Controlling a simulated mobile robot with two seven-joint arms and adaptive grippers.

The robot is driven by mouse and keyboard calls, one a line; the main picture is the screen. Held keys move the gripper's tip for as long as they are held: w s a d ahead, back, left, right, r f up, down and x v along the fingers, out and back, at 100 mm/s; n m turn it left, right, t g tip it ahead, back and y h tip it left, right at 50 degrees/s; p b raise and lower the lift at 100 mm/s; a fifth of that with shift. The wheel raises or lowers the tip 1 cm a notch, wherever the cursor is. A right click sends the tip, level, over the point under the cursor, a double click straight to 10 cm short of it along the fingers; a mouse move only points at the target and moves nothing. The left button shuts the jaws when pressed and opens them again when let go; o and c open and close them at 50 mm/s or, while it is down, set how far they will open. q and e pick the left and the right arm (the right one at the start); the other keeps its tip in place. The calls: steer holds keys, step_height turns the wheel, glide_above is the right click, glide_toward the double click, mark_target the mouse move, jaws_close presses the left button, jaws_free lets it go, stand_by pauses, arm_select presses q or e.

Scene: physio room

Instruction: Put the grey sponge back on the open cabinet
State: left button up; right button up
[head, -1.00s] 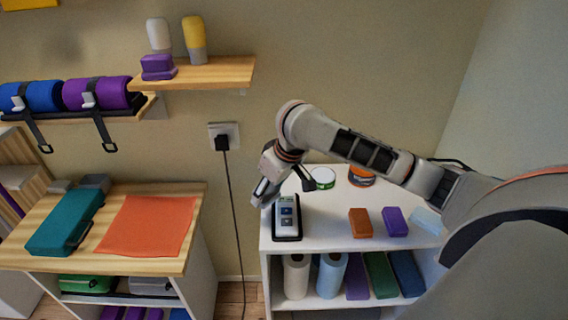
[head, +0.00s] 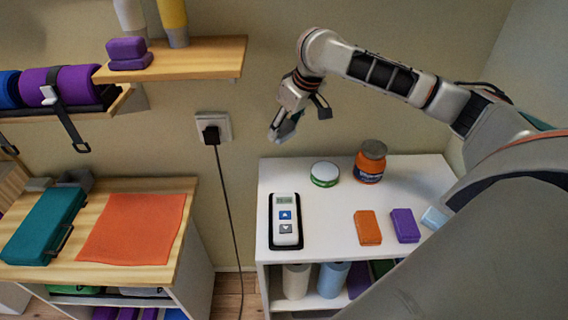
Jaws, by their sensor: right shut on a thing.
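My right gripper (head: 297,120) is above the back left of the white open-fronted cabinet (head: 325,230), in front of the wall. It is shut on a small grey thing (head: 289,127), which looks like the grey sponge; the fingers hide much of it. The held thing is clear of the cabinet top. On that top are an orange block (head: 367,227), a purple block (head: 405,225) and a light blue block (head: 435,217), partly hidden by my arm. My left gripper is out of view.
A device with a display (head: 285,220), a green-rimmed tin (head: 324,174) and an orange jar (head: 370,161) stand on the white top. Free white surface lies between them. A wooden shelf (head: 200,62) and a socket with a cord (head: 213,128) are on the wall at left.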

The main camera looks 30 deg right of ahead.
step_height(320, 180, down, 8)
steer(key=shift+r+b, duration=0.15)
steer(key=shift+b, duration=0.45)
steer(key=shift+f, duration=0.5)
step_height(320, 180, down, 4)
steer(key=shift+f+b, duration=0.15)
steer(key=shift+b, duration=0.3)
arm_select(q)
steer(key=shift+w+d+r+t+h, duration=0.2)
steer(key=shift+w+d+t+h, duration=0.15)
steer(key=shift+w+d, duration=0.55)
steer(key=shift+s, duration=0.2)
arm_select(e)
steer(key=shift+p, duration=0.6)
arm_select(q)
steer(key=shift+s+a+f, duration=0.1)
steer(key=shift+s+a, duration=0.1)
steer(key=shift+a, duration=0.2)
arm_select(e)
steer(key=o, duration=1)
steer(key=shift+f, duration=0.1)
steer(key=shift+w, duration=0.1)
